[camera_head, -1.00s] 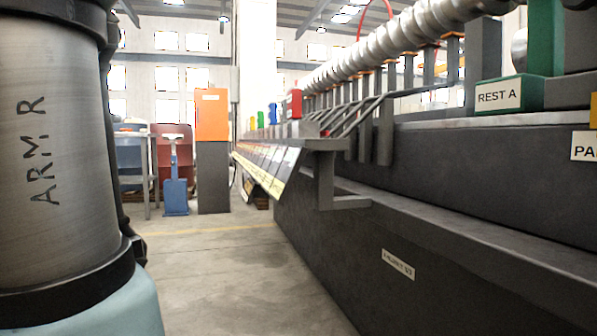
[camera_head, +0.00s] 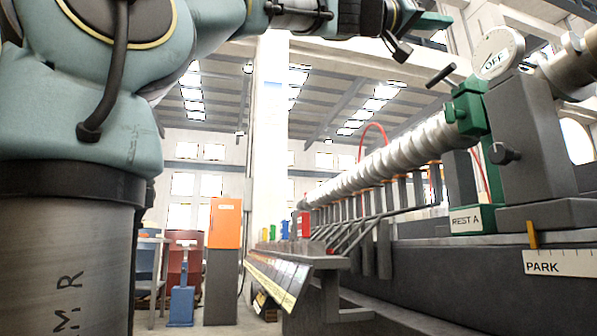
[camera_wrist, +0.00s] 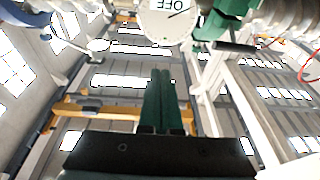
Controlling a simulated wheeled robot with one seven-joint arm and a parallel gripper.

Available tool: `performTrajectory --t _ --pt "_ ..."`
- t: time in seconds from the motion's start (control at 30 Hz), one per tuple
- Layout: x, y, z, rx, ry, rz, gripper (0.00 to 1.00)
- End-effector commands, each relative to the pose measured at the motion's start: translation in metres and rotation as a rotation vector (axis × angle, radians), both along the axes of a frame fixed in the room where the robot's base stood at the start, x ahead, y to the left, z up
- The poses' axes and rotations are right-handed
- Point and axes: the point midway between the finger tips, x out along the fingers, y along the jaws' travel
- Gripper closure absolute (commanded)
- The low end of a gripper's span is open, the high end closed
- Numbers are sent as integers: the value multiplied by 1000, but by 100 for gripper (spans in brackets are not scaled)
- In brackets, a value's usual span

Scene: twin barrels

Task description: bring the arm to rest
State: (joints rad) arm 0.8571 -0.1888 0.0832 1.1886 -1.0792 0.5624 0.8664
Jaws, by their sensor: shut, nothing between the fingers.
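My teal arm fills the upper left of the head view and reaches across the top toward the right. My gripper (camera_head: 432,20) is at the top, above and left of the dial, raised in free air. In the wrist view my gripper (camera_wrist: 162,75) shows its two dark green fingers pressed together, with nothing between them. The wrist camera looks up toward the roof.
A round dial marked OFF (camera_head: 498,52) stands at right, beside a green clamp (camera_head: 469,108) with a black handle (camera_head: 441,76). The dial also shows in the wrist view (camera_wrist: 168,20). A ribbed barrel (camera_head: 400,150) runs along the machine. An orange cabinet (camera_head: 226,224) stands behind.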

Motion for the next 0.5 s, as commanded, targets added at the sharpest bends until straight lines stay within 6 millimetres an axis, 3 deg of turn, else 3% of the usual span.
performTrajectory --t 0.27,0.5 --pt "37 -9 -36 76 68 60 100" --pt "92 -12 -100 195 182 156 100"
